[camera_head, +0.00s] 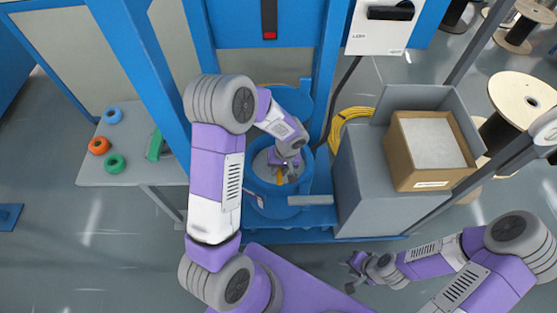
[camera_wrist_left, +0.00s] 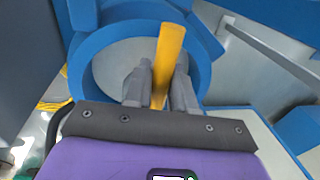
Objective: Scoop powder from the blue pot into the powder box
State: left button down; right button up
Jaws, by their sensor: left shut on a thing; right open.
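The blue pot (camera_head: 250,194) stands on the blue machine base in the middle of the head view. Its round blue rim (camera_wrist_left: 200,65) also shows in the left wrist view, with pale grey powder (camera_wrist_left: 112,64) inside. My left gripper (camera_head: 283,170) is over the pot opening, shut on a yellow scoop handle (camera_wrist_left: 168,52). The handle also shows small in the head view (camera_head: 280,177). The scoop's lower end is hidden by the fingers. The powder box, a brown carton (camera_head: 401,150) with a whitish filling, sits on a grey cabinet to the right. My right gripper (camera_head: 354,272) is open and empty at the lower middle.
The grey cabinet (camera_head: 358,190) stands right of the pot, with a coiled yellow cable (camera_head: 345,122) behind it. Blue machine posts (camera_head: 150,70) rise left of the pot. A side table (camera_head: 118,170) holds coloured rings. Cable spools stand at the far right.

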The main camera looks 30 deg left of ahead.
pick_arm(q)
jog(key=shift+f, duration=0.3)
dwell(0.4)
jog(key=shift+f, duration=1.4)
dwell(0.3)
jog(key=shift+f, duration=0.4)
jog(key=shift+r, duration=0.15)
